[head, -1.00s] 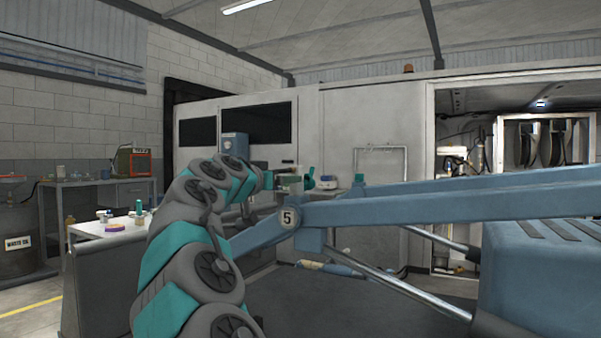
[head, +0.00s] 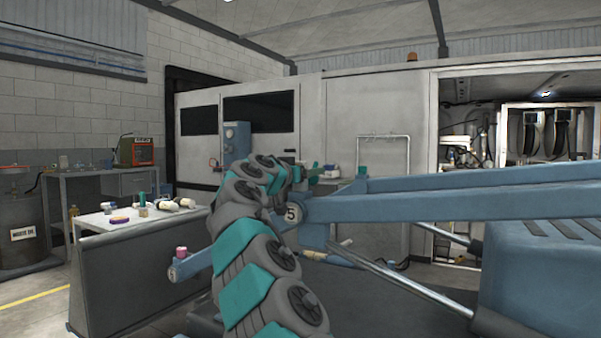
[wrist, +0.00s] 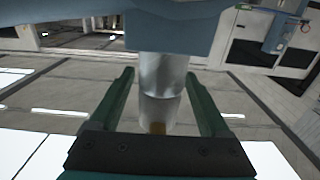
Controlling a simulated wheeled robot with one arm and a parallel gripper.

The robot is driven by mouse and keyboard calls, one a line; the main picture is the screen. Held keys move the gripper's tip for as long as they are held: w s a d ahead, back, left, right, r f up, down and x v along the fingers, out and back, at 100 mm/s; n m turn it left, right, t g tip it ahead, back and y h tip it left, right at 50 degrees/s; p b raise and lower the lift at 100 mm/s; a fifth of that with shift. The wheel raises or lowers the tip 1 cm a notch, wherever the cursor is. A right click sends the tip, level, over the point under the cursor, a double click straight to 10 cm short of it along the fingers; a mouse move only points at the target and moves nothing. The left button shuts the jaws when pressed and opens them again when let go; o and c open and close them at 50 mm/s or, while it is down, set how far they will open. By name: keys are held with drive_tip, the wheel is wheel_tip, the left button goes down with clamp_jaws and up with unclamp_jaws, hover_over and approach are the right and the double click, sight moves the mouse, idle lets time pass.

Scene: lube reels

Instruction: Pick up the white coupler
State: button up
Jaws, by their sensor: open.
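Several small pale, white-ended fittings (head: 187,203) lie or stand on the bench at the left in the head view. They are too small for me to tell which one is the white coupler. In the wrist view, my gripper (wrist: 158,74) is open, its two green fingers apart. A silvery cylinder (wrist: 162,75) shows beyond and between the fingers, below a blue beam; I cannot tell its distance, and no grip on it shows. In the head view my gripper is small, near the blue lift arm, well right of the bench.
A light-topped bench (head: 95,222) stands at the left, with a purple ring (head: 121,220) on it. A long blue lift arm (head: 450,192) crosses the right side, with a bare metal rod (head: 415,288) below. A dark drum (head: 25,235) stands far left.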

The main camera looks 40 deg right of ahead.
drive_tip(key=shift+d, duration=0.2)
clamp_jaws()
idle(0.6)
